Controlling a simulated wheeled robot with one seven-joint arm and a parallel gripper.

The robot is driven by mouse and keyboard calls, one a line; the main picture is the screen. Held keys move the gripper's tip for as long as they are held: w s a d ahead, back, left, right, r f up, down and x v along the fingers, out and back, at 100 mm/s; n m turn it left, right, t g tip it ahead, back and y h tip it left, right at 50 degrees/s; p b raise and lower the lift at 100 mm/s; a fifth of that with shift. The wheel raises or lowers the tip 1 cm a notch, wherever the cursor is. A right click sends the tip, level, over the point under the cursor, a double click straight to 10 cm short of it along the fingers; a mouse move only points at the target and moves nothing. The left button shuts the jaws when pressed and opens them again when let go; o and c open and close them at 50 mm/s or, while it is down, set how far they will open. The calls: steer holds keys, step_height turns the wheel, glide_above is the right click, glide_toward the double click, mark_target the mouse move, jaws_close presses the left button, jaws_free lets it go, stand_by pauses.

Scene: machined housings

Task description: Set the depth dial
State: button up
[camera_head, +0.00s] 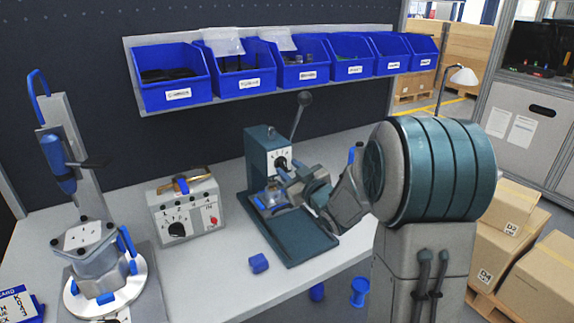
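A teal bench press (262,142) stands on the worktop with a lever rising at its right. A white plate with a small dark dial (281,163) is on its front face; this looks like the depth dial. My gripper (284,174) reaches in from the right, its fingers just in front of or at the dial. I cannot tell whether they touch it or how far apart they are. The dial's markings are too small to read. My gripper partly hides the press's lower part, where a grey and blue piece (268,198) sits.
A grey control box (187,208) with a black knob stands left of the press. A fixture with a grey housing (98,252) and blue clamps is at far left. A blue block (259,263) lies before the press. Blue bins (171,87) hang behind. Boxes (513,215) stand right.

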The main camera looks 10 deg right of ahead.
steer(key=shift+x, duration=1.05)
jaws_close()
